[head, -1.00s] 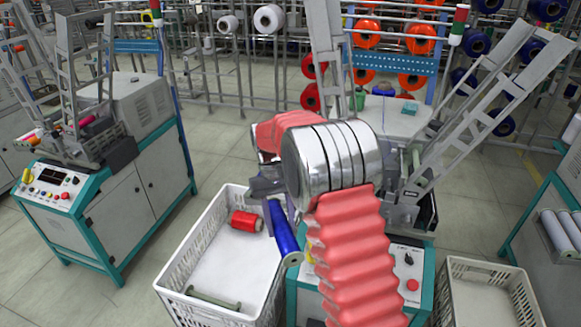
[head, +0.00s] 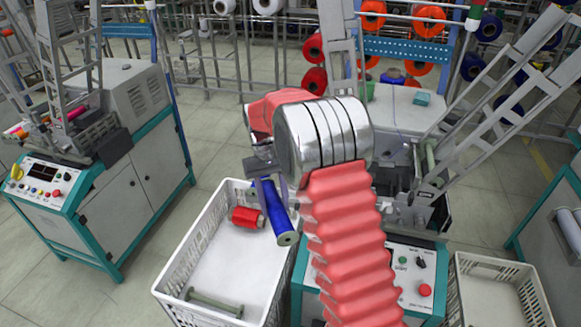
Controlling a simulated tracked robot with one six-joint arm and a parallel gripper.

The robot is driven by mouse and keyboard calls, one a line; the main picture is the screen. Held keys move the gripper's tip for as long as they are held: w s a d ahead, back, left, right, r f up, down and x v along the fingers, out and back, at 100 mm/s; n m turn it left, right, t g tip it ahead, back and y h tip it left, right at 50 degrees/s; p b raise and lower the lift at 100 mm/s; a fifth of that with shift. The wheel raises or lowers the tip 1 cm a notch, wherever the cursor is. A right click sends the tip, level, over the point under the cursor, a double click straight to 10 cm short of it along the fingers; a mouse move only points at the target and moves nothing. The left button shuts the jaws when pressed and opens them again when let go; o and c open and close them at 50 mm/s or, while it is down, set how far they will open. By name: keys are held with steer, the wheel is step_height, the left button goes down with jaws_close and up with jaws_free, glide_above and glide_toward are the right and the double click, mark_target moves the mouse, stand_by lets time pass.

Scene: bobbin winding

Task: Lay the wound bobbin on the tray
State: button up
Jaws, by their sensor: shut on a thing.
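A blue wound bobbin (head: 273,207) is held by my gripper (head: 268,180), which is shut on it near its upper end. The bobbin is tilted, its pale lower end towards the right. It shows over the right side of a white plastic crate (head: 181,247), the only tray-like thing near it. I cannot tell its exact height above the crate. A red wound bobbin (head: 246,217) lies in the crate, just left of the blue one. A bare bobbin (head: 214,303) lies at the crate's near end. My arm hides part of the scene right of the gripper.
A winding machine with a control panel (head: 411,276) stands right of the crate, partly behind my arm. Another white crate (head: 488,291) is at the lower right. A second machine (head: 128,170) stands at the left. The middle of the first crate's floor is bare.

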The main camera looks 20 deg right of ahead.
steer(key=shift+d, duration=0.1)
steer(key=w+d+f+n+t, duration=0.3)
steer(key=w+d+n, duration=0.1)
steer(key=w+n, duration=0.4)
steer(key=w+d+f+n+t+h, duration=0.1)
steer(key=w+d+f+n+t, duration=0.2)
steer(key=w+n, duration=0.6)
steer(key=w+d+f+n+t, duration=0.2)
steer(key=w+d+f+n, duration=0.2)
steer(key=n, duration=0.8)
steer(key=shift+w+d+t+h, duration=0.4)
steer(key=shift+w+d, duration=0.6)
steer(key=shift+w, duration=1.4)
steer(key=shift+f, duration=0.2)
steer(key=shift+f, duration=2.05)
steer(key=o, duration=1.4)
